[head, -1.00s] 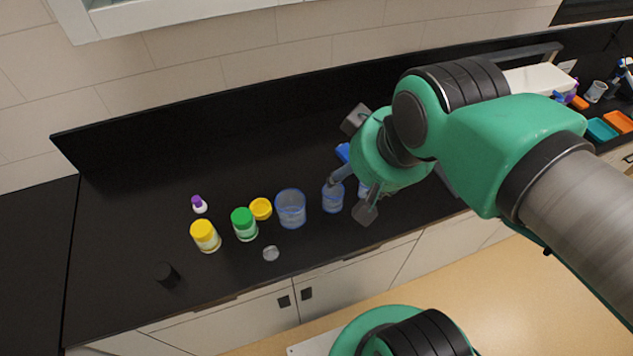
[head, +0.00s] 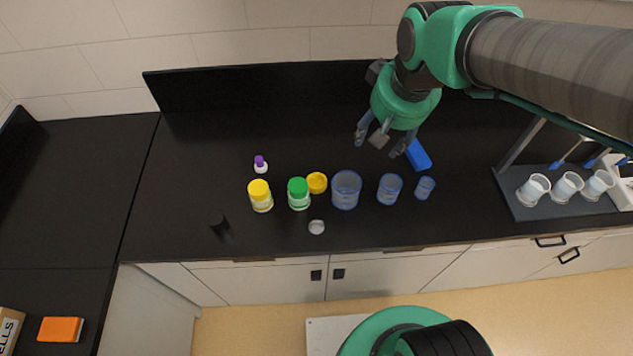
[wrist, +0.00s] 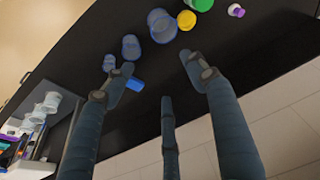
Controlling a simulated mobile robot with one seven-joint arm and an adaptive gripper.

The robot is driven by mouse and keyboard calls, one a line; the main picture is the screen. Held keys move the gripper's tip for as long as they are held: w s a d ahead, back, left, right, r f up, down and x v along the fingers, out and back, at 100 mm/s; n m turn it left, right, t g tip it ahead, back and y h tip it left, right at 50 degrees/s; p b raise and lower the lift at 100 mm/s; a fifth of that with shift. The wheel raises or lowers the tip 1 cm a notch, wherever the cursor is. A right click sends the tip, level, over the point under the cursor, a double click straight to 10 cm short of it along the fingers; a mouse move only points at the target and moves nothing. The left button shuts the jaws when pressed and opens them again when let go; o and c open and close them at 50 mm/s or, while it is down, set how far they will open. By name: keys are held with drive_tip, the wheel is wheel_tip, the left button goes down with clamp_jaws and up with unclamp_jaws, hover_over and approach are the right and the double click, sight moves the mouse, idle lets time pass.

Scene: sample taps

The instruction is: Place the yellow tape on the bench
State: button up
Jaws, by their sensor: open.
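The yellow tape (head: 317,183) is a small yellow ring on the black bench (head: 190,180), between the green-lidded jar and the largest clear blue beaker. It also shows at the top of the wrist view (wrist: 187,20). My gripper (head: 378,143) has its three fingers spread and nothing between them. It hangs above the bench, behind the beakers and to the right of the tape, apart from it. In the wrist view the open fingers (wrist: 157,75) point toward the dark bench top.
The green-lidded jar (head: 299,194), yellow-lidded jar (head: 261,196) and purple-capped bottle (head: 260,165) stand left of the tape. The large beaker (head: 346,190) and two smaller ones stand right. A blue block (head: 418,155) lies near my gripper. A rack with white cups (head: 533,190) is farther right.

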drive_tip(key=w+a+f+n+g+p, duration=0.1)
drive_tip(key=w+a+f+n+g, duration=0.1)
drive_tip(key=w+a+f, duration=0.6)
drive_tip(key=n+g+p, duration=0.1)
drive_tip(key=g, duration=0.1)
hover_over(316, 184)
wheel_tip(316, 184, down, 15)
drive_tip(key=shift+s+r, duration=0.1)
drive_tip(key=shift+f, duration=4.3)
drive_tip(key=shift+f, duration=2.6)
drive_tip(key=shift+c, duration=0.3)
